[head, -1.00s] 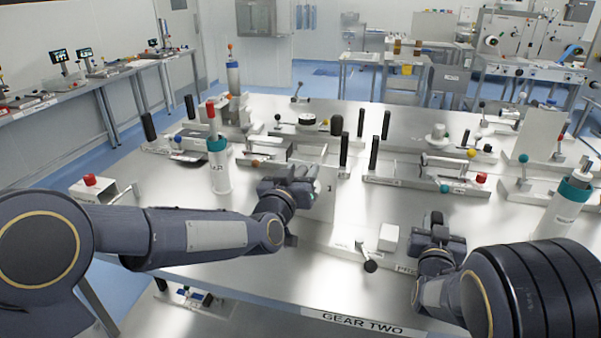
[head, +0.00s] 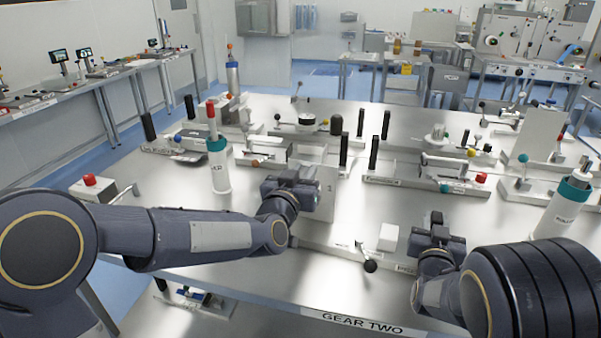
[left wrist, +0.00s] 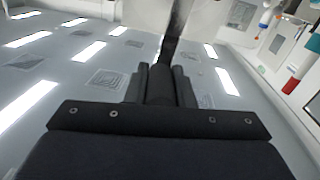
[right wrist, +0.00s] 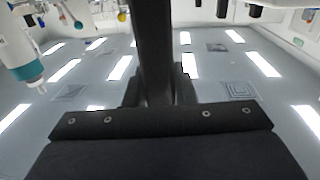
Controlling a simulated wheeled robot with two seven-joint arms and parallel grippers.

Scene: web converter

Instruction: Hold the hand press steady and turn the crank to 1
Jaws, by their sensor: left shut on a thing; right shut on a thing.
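The hand press stands at the near middle of the table, with a white upright plate (head: 326,197) and a low base (head: 345,251). My left gripper (head: 304,194) is at the left of this plate. The left wrist view shows it shut on a dark rounded grip (left wrist: 160,85), which I take for the crank handle; a dark bar runs on beyond it. My right gripper (head: 437,232) is at the base's right end, shut on a black upright post (head: 437,217). The post also shows in the right wrist view (right wrist: 155,50). The crank's pivot and dial marks are hidden or too small to read.
A black-knobbed lever (head: 370,266) and a white block (head: 389,237) stand between my grippers. A white bottle with a teal collar (head: 217,172) stands at the left, another (head: 566,205) at the right. Several other fixtures fill the table behind.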

